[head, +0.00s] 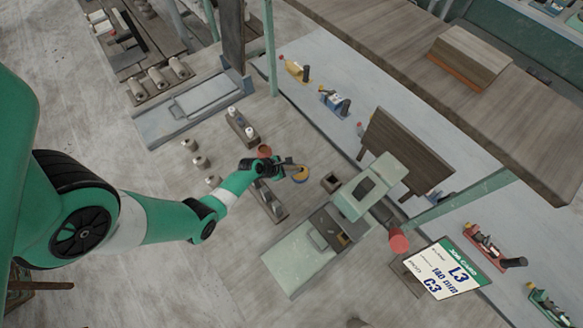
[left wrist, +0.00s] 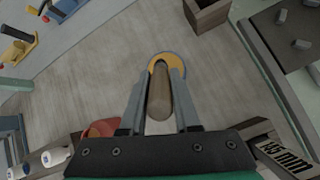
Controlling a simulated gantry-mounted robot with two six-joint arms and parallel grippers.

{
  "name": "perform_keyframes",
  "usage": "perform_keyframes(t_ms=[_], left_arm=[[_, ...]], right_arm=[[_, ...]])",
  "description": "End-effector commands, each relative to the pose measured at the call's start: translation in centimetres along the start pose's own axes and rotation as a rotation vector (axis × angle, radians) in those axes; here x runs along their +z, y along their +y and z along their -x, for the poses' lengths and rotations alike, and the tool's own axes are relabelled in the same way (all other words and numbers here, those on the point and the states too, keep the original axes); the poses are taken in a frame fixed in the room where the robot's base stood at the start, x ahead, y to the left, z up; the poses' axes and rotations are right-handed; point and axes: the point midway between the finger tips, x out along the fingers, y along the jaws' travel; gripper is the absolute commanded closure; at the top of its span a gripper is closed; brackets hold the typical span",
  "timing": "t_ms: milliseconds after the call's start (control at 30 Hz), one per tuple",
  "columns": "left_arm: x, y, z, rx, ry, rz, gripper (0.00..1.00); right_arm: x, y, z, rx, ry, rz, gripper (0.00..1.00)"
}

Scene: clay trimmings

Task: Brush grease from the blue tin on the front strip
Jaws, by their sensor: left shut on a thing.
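My left gripper (head: 287,168) is shut on a brush, whose brown, rounded handle (left wrist: 160,96) lies between the two fingers (left wrist: 162,80) in the left wrist view. The brush's far end is hidden. The blue tin (head: 301,179) is a small round tin with yellow-orange grease inside, just right of the fingertips in the head view. In the left wrist view its blue rim (left wrist: 181,58) shows beyond the fingertips, which overlap it. I cannot tell whether the brush touches the grease. Which surface is the front strip is unclear. My right gripper is out of view.
A reddish-brown pot (head: 264,151) stands close beside the left gripper. A small open wooden box (head: 331,182) is right of the tin, near a pale green machine (head: 300,255). Dark blocks with white-topped pieces (head: 240,124) lie behind. Bare wood shows left of the machine.

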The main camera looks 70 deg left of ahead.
Motion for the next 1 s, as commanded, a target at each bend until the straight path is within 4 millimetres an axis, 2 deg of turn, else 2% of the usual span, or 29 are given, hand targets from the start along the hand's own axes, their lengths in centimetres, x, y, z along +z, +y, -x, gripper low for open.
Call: perform_keyframes(t_ms=[1000], left_arm=[[-0.51,-0.19,-0.62,0.0,0.0,0.0,1.0]], right_arm=[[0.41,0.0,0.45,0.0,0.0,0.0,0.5]])
